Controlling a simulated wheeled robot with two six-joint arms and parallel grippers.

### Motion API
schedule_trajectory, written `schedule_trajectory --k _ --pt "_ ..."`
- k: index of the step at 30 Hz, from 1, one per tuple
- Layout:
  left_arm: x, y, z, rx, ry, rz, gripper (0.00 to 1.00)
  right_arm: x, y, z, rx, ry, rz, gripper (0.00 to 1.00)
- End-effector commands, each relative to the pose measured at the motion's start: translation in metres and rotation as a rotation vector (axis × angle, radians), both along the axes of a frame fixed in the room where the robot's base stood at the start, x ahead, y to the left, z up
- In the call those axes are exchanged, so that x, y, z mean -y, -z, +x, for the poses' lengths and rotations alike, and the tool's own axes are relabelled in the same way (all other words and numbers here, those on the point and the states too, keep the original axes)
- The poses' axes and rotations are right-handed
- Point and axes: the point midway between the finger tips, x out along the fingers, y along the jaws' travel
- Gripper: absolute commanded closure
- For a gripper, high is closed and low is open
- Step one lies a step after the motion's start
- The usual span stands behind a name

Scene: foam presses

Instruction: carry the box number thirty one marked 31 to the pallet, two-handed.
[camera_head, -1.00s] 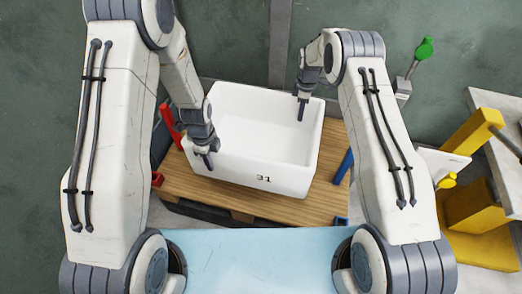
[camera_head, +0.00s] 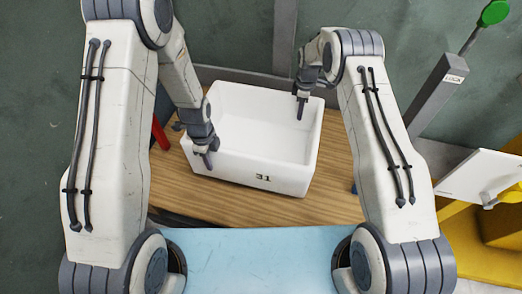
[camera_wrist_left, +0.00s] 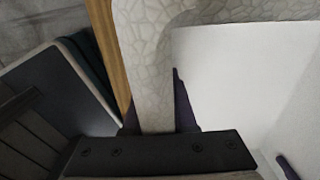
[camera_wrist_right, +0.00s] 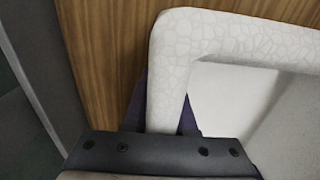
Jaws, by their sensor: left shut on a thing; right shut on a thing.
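The white open box marked 31 (camera_head: 240,172) is upright and empty, with its number on the near wall. The brown wooden top of the pallet (camera_head: 255,208) lies under the box. I cannot tell whether the box touches it.
A red upright guide (camera_head: 159,133) stands left of the box. A blue guide (camera_head: 355,188) is mostly hidden by my right arm. A grey post with a green knob (camera_head: 494,12) and yellow machinery (camera_head: 480,255) stand at the right. Wooden top shows around the box.

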Motion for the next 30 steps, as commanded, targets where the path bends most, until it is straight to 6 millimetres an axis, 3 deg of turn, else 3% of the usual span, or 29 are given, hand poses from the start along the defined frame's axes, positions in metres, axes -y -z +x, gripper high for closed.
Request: schedule_trajectory --k 14,30 --pt "-0.001 0.003 0.000 0.000 0.000 0.000 1.00 -0.001 0.003 0.000 0.001 0.000 0.000 1.00" --pt "-0.001 0.037 0.000 0.000 0.000 0.000 1.00 -0.001 0.037 0.000 0.000 0.000 0.000 1.00"
